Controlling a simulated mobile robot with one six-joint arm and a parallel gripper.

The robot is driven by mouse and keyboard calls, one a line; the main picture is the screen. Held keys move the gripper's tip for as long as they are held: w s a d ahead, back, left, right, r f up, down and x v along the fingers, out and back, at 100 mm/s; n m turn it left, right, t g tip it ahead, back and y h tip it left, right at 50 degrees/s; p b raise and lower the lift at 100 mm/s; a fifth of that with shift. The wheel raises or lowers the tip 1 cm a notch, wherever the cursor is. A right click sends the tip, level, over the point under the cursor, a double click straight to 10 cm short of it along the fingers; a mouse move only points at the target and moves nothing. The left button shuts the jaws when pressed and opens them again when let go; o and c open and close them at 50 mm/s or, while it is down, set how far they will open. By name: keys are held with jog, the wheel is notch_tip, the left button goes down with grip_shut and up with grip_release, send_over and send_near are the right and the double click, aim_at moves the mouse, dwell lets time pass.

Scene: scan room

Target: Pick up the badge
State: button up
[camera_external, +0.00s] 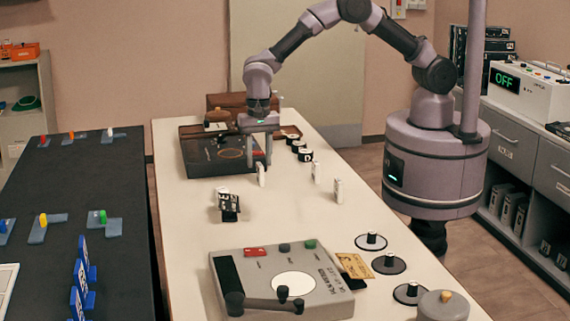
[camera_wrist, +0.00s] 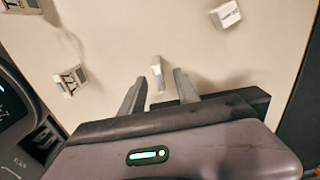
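My gripper (camera_external: 259,162) is open above the far part of the cream table, pointing down. In the wrist view its two fingers (camera_wrist: 160,78) are apart, with a small white upright piece (camera_wrist: 157,70) between or just beyond the tips; I cannot tell its depth. In the external view a white upright piece (camera_external: 261,173) stands close to the fingertips. No thing is clearly marked as the badge. A gold card (camera_external: 349,265) lies by the grey scanner box, and a small black and white item (camera_external: 229,206) stands nearer the table's middle; either could be it.
Other small white pieces (camera_external: 316,172) (camera_external: 338,190) stand to the right. A dark tray (camera_external: 200,158) lies behind and left of my gripper, with black round pieces (camera_external: 305,155) on the right. The grey scanner box (camera_external: 322,288) fills the near end. Mid-table has bare room.

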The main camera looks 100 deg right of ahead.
aim_at(260, 164)
notch_tip(260, 164, down, 4)
jog(key=shift+s+f+b, duration=0.1)
jog(key=shift+f+b, duration=0.05)
jog(key=shift+b, duration=0.55)
jog(key=shift+c, duration=0.7)
grip_shut()
jog(key=shift+r, duration=0.2)
